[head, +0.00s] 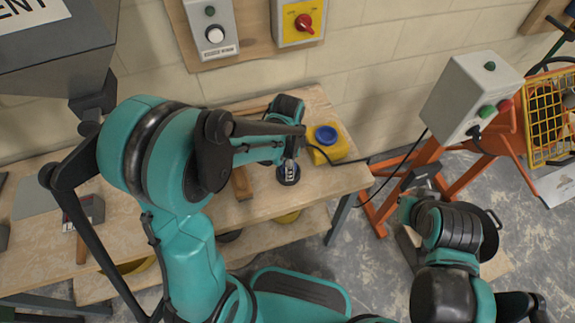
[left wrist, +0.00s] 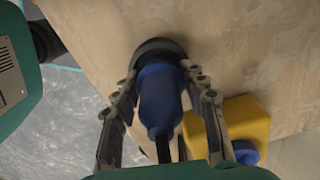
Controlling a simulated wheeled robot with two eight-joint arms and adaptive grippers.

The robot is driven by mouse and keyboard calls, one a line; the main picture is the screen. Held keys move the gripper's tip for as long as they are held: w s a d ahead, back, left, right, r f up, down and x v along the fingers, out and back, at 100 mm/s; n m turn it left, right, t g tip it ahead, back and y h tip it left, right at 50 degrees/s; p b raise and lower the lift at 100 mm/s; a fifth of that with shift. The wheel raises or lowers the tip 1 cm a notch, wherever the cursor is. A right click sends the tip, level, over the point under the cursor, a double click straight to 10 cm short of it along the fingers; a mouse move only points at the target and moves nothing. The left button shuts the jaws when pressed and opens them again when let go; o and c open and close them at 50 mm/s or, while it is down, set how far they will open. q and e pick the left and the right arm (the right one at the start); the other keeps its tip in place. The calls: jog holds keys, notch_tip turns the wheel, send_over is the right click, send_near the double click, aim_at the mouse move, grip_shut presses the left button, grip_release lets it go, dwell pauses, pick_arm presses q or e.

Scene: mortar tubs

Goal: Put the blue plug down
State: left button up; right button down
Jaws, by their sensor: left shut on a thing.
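The blue plug (left wrist: 160,98) is between the two fingers of my left gripper (left wrist: 163,85), which is shut on it. Its wide dark end points at the wooden bench top (left wrist: 230,45), and its cable end points back toward my wrist. In the head view the left gripper (head: 290,160) is over the bench near its right end, with the plug's dark round end (head: 288,174) below it. I cannot tell whether that end touches the wood. My right arm is at the lower right, and its fingers cannot be made out.
A yellow box (head: 329,145) with a blue round top stands just right of the plug, near the wall. A black cable (head: 385,163) runs to a grey control box (head: 470,95) on an orange frame. A wooden-handled tool (head: 241,184) lies left of the plug.

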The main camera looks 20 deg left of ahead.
pick_arm(q)
jog(key=shift+s+f, duration=0.2)
jog(key=shift+f, duration=0.05)
jog(key=o, duration=1.2)
jog(key=shift+w+f, duration=0.15)
jog(key=shift+w, duration=0.05)
